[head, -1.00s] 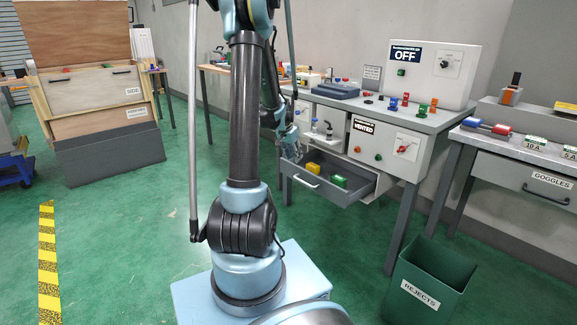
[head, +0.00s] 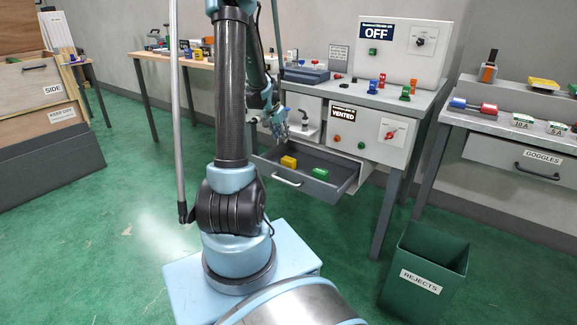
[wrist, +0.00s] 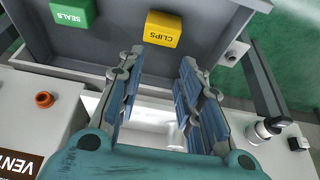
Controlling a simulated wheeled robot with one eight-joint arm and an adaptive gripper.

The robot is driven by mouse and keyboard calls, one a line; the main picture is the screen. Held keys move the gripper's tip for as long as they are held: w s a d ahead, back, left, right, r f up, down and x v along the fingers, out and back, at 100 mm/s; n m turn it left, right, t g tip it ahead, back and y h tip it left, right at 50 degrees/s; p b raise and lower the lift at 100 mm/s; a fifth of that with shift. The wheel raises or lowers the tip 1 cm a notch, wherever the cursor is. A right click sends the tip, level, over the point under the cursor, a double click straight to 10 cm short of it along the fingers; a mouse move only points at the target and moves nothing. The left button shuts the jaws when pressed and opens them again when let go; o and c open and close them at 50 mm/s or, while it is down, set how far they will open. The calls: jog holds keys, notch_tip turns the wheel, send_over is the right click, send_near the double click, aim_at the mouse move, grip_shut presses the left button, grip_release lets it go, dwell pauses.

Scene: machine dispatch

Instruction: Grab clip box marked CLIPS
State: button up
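The clip box is a yellow block marked CLIPS (wrist: 163,29), lying in the open grey drawer (wrist: 110,66). In the head view the yellow box (head: 289,162) sits in the drawer left of a green box (head: 320,173). The green box is marked SEALS in the wrist view (wrist: 73,14). My gripper (wrist: 158,62) is open, with its two blue-padded fingers apart and nothing between them. The fingertips point toward the yellow box, which lies just past them in the picture. In the head view my gripper (head: 279,128) is above the drawer's back left part.
The control bench with the VENTED panel (head: 344,114) stands behind and above the drawer. A small bottle-like fixture (wrist: 267,128) is right of my fingers in the wrist view. A green REJECTS bin (head: 424,275) stands on the floor at right.

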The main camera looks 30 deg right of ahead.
aim_at(288, 159)
jog(key=o, duration=1.1)
jog(key=shift+w, duration=0.1)
jog(key=shift+o, duration=0.3)
jog(key=x, duration=1.1)
jog(key=shift+x, duration=3.2)
